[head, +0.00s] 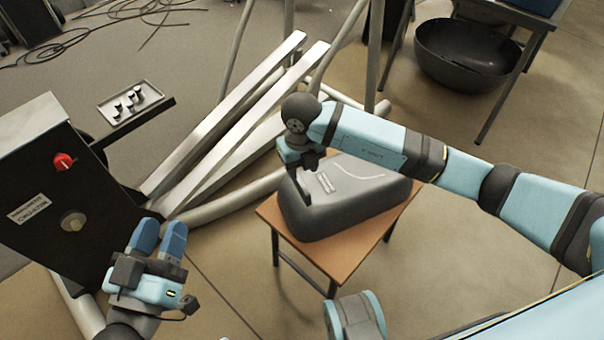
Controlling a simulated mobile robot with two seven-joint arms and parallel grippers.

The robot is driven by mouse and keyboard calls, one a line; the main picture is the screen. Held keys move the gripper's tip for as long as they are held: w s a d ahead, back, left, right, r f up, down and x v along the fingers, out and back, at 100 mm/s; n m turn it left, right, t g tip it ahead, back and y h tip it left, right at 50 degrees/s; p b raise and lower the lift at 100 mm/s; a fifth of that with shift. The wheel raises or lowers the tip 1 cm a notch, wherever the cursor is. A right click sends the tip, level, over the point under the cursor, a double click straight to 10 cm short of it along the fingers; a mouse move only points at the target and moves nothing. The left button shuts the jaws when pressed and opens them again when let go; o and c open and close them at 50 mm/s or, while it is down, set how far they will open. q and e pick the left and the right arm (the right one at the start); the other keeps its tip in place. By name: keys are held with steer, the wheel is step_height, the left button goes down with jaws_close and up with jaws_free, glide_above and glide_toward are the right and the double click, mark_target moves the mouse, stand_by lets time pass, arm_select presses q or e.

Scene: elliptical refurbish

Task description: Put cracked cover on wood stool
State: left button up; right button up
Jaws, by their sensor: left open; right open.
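The grey cover (352,205) lies on the wood stool (330,260), with a pale curved crack line and a small label on its top. The stool's orange-brown top shows around the cover's front and left sides. My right gripper (308,185) is open at the upper left edge of the cover, beside the label. I cannot tell whether its fingers touch the cover. My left gripper (159,238) is open and empty, off to the left of the stool, with its blue fingers pointing away.
A dark machine box (75,190) with a red knob (63,161) stands at the left, with a tray of small parts (131,103) behind it. Long metal beams (225,130) and pipes lie behind the stool. A black bowl (468,55) sits at the back right. Floor right of the stool is clear.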

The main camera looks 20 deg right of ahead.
arm_select(q)
steer(key=shift+w+a+f+g+y+p, duration=0.1)
steer(key=shift+a+f+g+y+p, duration=0.15)
steer(key=shift+f, duration=0.4)
steer(key=shift+a+f+g+y+p, duration=0.15)
steer(key=shift+f+g+y, duration=0.1)
steer(key=shift+f, duration=0.35)
arm_select(e)
steer(key=shift+r, duration=2.2)
